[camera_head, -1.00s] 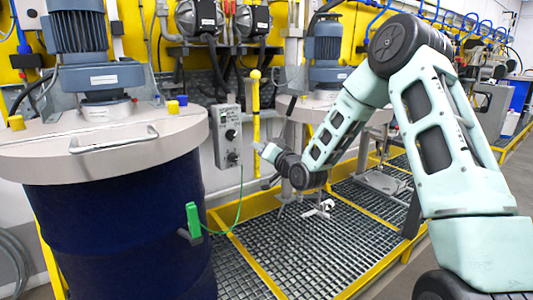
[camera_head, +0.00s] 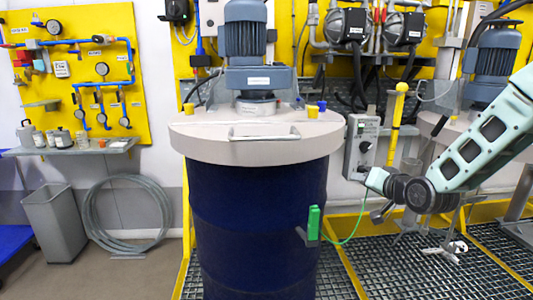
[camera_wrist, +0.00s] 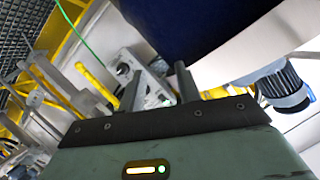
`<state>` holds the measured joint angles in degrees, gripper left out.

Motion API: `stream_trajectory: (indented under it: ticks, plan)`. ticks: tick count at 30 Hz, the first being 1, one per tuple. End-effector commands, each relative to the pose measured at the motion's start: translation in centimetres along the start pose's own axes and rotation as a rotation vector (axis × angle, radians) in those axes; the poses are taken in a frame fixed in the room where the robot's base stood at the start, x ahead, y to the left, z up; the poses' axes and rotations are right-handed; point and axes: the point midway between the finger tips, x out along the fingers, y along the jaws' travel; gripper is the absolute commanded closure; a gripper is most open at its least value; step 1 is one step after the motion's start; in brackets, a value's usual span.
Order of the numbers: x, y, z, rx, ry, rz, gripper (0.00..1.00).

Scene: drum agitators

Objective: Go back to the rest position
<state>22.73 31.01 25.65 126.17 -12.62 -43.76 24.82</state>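My gripper (camera_wrist: 158,85) shows in the wrist view with its two dark fingers standing apart and nothing between them. In the head view my bent arm comes in from the right, and its wrist end is in the air to the right of the blue drum (camera_head: 255,225), in front of the grey control box (camera_head: 361,147). The drum also shows at the top of the tilted wrist view (camera_wrist: 185,25), apart from the fingers. The drum stands upright under a pale lid (camera_head: 200,142) with a handle and a motor (camera_head: 246,35) on top.
A green clamp (camera_head: 313,223) with a green cable is on the drum's right side. A yellow post (camera_head: 397,115) stands behind my wrist. Yellow-edged grating (camera_head: 400,265) lies at the lower right. A grey bin (camera_head: 55,228) and coiled hose (camera_head: 120,215) are at the left. Floor between hose and drum is clear.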

Motion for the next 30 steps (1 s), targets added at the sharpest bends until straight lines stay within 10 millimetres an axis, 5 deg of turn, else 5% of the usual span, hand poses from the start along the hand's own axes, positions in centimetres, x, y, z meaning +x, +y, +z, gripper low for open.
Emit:
stream_trajectory:
  ticks: [1,6,10,15,21,30]
  plan:
    - [-1.1,-3.4,2.3,-0.066,-0.102,-0.002,0.66]
    - [-7.5,-10.1,10.5,-0.288,-0.456,0.03,0.66]
    - [-14.7,-13.2,15.8,-0.463,-0.712,0.042,0.66]
    - [-25.0,-14.5,20.5,-0.664,-1.008,0.046,0.66]
    - [-33.0,-14.1,22.6,-0.805,-1.223,0.041,0.66]
    - [-34.9,-13.7,22.9,-0.835,-1.278,0.042,0.66]
